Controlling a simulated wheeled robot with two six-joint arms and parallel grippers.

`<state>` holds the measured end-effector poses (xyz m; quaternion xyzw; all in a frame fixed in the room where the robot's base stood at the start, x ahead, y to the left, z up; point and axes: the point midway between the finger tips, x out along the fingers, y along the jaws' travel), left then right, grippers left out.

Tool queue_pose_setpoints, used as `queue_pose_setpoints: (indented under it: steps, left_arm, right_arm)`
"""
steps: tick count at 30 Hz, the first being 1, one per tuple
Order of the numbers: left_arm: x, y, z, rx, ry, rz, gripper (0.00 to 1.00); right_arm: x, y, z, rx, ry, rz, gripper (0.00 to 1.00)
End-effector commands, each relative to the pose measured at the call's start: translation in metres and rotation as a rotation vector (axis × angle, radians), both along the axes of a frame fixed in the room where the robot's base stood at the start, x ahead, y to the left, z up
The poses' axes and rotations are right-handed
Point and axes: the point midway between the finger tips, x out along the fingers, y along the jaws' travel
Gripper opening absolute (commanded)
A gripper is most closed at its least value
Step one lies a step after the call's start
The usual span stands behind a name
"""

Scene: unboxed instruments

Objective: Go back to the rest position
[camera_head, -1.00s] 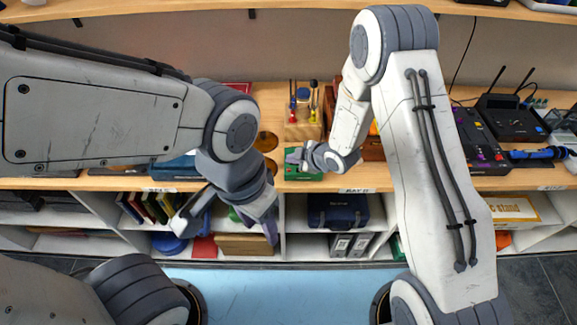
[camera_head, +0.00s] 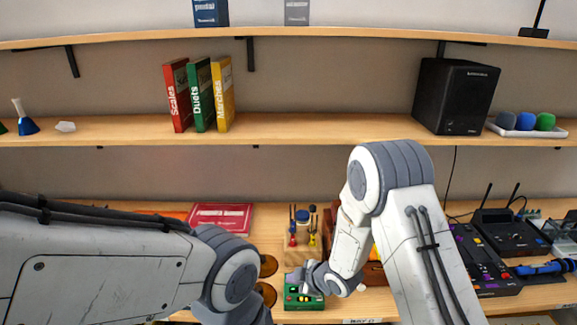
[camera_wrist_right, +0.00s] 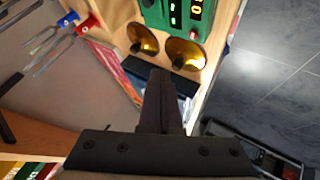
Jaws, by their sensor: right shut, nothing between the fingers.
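My right gripper (camera_head: 293,279) is over the bench, in front of a green device (camera_head: 304,302) that it partly hides. In the right wrist view, the dark fingers of this gripper (camera_wrist_right: 160,82) are together with nothing between them. The green device (camera_wrist_right: 192,14) with lit digits shows there at the top, beyond the fingertips. I cannot tell whether the gripper touches anything. My left arm comes in from the left, and its gripper is below the picture, out of sight.
Gold discs (camera_head: 266,265) lie left of the green device, and a wooden tool holder (camera_head: 303,256) stands behind it. Black mixer-like gear (camera_head: 484,262) is at the right. Books (camera_head: 203,95) and a black speaker (camera_head: 456,95) stand on the shelf (camera_head: 320,130) above.

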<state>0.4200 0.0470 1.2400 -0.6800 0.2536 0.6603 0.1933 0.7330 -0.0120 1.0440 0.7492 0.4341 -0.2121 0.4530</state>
Motion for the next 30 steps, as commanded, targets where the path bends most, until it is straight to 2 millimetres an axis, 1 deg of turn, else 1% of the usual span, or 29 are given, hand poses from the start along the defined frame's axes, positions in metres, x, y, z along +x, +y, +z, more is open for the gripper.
queue_pose_setpoints:
  steps: [2, 5, 8, 11, 12, 14, 15, 17, 18, 21, 24, 27, 30]
  left_arm:
    - [0.000, 0.000, -0.010, 0.000, 0.000, 0.001, 0.50]
    - [0.000, 0.000, -0.023, 0.000, 0.000, 0.002, 0.50]
    - [0.000, 0.000, -0.038, 0.000, 0.000, 0.003, 0.50]
    - [0.000, 0.000, -0.052, 0.000, 0.000, 0.004, 0.50]
    - [0.000, 0.000, -0.057, 0.000, 0.000, 0.005, 0.50]
    - [0.000, 0.000, -0.065, 0.000, 0.000, 0.005, 0.50]
    - [0.000, 0.000, -0.070, 0.000, 0.001, 0.006, 0.50]
    - [0.000, 0.000, -0.078, 0.000, 0.001, 0.006, 0.50]
    - [0.000, 0.000, -0.082, 0.000, 0.001, 0.007, 0.50]
    - [0.000, 0.000, -0.090, 0.000, 0.001, 0.008, 0.50]
    - [0.000, 0.000, -0.095, 0.000, 0.001, 0.008, 0.50]
    - [0.000, 0.000, -0.097, 0.000, 0.001, 0.009, 0.50]
    - [0.000, 0.000, -0.097, 0.000, 0.001, 0.009, 0.50]
  right_arm:
    - [-0.003, 0.002, 0.008, -0.021, 0.024, -0.035, 0.00]
    - [-0.018, 0.002, 0.025, -0.056, 0.093, -0.127, 0.00]
    - [-0.046, 0.000, 0.044, -0.083, 0.187, -0.249, 0.00]
    - [-0.086, -0.003, 0.061, -0.098, 0.291, -0.373, 0.00]
    - [-0.104, -0.005, 0.067, -0.101, 0.335, -0.422, 0.00]
    - [-0.135, -0.008, 0.075, -0.104, 0.405, -0.490, 0.00]
    - [-0.156, -0.011, 0.079, -0.103, 0.453, -0.535, 0.00]
    - [-0.189, -0.015, 0.084, -0.105, 0.526, -0.596, 0.00]
    - [-0.210, -0.018, 0.087, -0.108, 0.573, -0.631, 0.00]
    - [-0.256, -0.025, 0.092, -0.116, 0.676, -0.700, 0.00]
    - [-0.289, -0.031, 0.096, -0.128, 0.751, -0.744, 0.00]
    - [-0.307, -0.035, 0.098, -0.137, 0.793, -0.766, 0.00]
    - [-0.314, -0.036, 0.099, -0.143, 0.808, -0.775, 0.00]
